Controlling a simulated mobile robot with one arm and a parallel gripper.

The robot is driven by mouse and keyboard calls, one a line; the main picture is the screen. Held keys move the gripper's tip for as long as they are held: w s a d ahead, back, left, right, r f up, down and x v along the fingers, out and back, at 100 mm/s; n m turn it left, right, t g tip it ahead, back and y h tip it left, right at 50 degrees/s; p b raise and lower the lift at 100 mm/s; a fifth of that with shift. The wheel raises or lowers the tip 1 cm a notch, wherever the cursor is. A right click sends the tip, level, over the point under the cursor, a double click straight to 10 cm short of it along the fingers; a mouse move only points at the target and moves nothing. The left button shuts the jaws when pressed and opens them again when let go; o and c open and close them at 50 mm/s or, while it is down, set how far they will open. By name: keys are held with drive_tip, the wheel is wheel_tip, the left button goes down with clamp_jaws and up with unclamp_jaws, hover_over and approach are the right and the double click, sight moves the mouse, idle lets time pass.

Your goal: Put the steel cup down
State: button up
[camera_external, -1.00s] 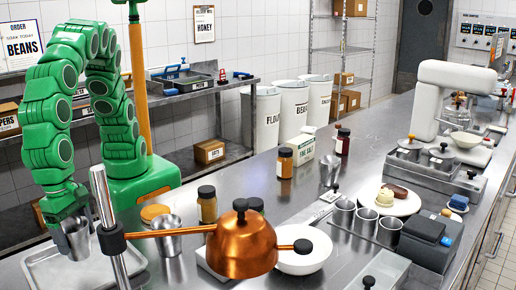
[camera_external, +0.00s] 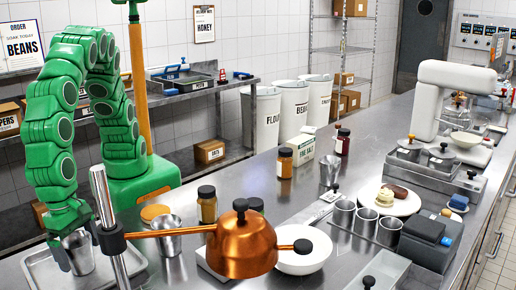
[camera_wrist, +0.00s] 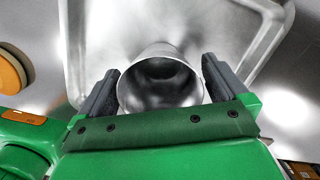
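A steel cup (camera_external: 78,253) is upright between the fingers of my gripper (camera_external: 76,246), low over the left part of a metal tray (camera_external: 122,263). The tray (camera_wrist: 92,40) lies behind the cup there. Whether the cup's base touches the tray cannot be told.
Right of the tray stands another steel cup (camera_external: 168,240). A copper kettle (camera_external: 241,250) with a long arm and an upright steel post (camera_external: 108,225) are close in front.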

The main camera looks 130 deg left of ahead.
wheel_tip(320, 180, up, 12)
drive_tip(key=s, duration=0.1)
drive_tip(key=shift+s+d, duration=0.15)
drive_tip(key=shift+d, duration=0.15)
idle(0.3)
drive_tip(key=shift+r, duration=0.1)
idle(1.5)
